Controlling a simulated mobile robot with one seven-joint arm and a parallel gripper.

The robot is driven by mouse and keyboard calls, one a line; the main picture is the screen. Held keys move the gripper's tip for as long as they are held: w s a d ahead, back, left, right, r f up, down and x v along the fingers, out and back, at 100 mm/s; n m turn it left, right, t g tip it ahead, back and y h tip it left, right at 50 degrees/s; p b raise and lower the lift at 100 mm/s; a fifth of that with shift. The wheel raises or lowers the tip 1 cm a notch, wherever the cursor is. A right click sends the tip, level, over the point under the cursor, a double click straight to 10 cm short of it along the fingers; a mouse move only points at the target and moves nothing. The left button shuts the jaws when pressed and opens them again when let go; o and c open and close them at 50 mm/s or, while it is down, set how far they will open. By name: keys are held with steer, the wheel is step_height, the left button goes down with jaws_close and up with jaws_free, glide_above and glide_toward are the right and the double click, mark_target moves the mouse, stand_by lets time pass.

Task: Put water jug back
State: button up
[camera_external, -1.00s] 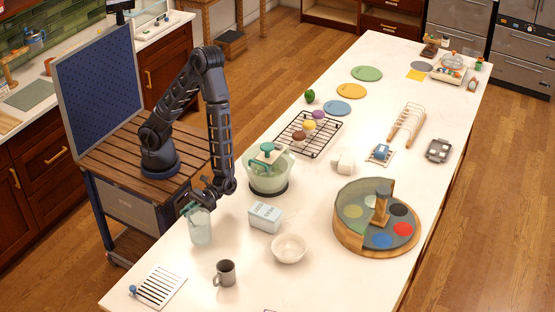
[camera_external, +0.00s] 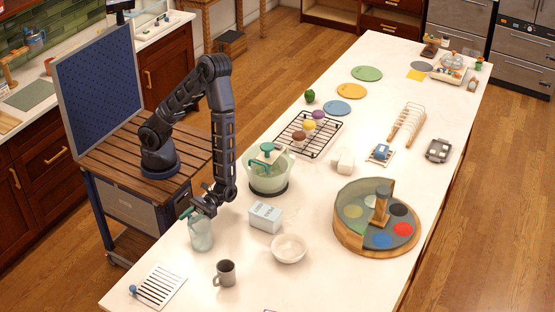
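The water jug (camera_external: 201,237), a pale see-through vessel with a bit of teal at its upper left, is at the left edge of the white counter in the outside view. It looks close to upright. My gripper (camera_external: 203,207) is right at the jug's top, pointing down, and covers part of its rim and handle area. The fingers are dark and small here, so I cannot tell whether they are closed on the jug. I also cannot tell whether the jug's base touches the counter.
Close to the right are a box (camera_external: 265,218), a white bowl (camera_external: 289,249) and a grey mug (camera_external: 225,273). A clear green bowl with a teal top (camera_external: 269,172) stands behind. A slotted white board (camera_external: 159,286) lies in front. A round wooden tray (camera_external: 348,236) is farther right.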

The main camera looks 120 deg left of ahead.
steer(key=shift+r, duration=0.15)
steer(key=a, duration=0.2)
steer(key=w+a, duration=0.1)
steer(key=a, duration=0.2)
steer(key=shift+a, duration=0.15)
step_height(320, 180, up, 7)
steer(key=s+a+r+m+t+y, duration=0.2)
steer(key=s+a+r+m+y, duration=0.3)
steer(key=a, duration=0.4)
steer(key=s+a+r+m+t+y, duration=0.3)
steer(key=s+a+r+m+y, duration=0.2)
steer(key=s+a+y, duration=0.2)
steer(key=s+a+r+m+t+y, duration=0.2)
steer(key=s+a+r+m+y, duration=0.3)
steer(key=s+a, duration=0.4)
steer(key=a+m, duration=0.1)
steer(key=a, duration=0.2)
steer(key=shift+s+a+t+y, duration=0.3)
steer(key=shift+s+t+y, duration=0.1)
